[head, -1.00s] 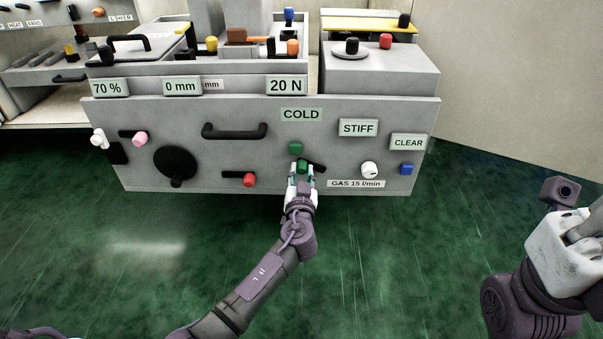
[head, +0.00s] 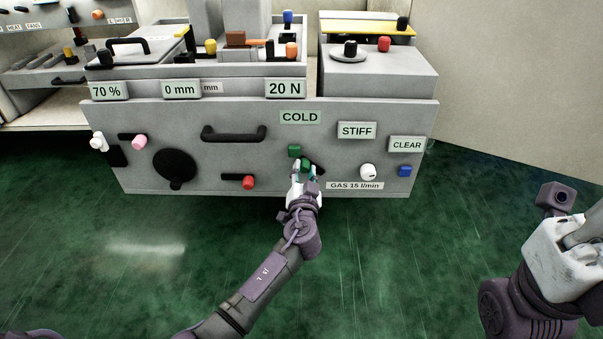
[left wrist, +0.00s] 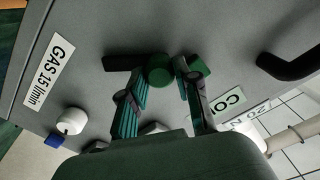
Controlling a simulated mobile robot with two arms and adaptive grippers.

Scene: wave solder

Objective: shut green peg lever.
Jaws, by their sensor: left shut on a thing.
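The green peg (head: 305,165) sticks out from the grey front panel, at the left end of a short black lever bar (head: 319,169). In the left wrist view the peg is a dark green cylinder (left wrist: 159,70), with the black bar (left wrist: 121,62) running left from it. My left gripper (head: 304,173) is at the panel, shut on the peg with its fingers (left wrist: 158,84) on either side. A second green knob (head: 294,151) sits just above the peg, close to one finger. My right gripper (head: 575,245) hangs at the right edge; its fingertips are cut off.
Above is a COLD sign (head: 300,117). To the right are a white knob (head: 368,172), a GAS label (head: 354,186) and a blue knob (head: 405,171). A red-knobbed lever (head: 248,182) is at the left, and a black handle (head: 233,134) above it. The floor in front is clear.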

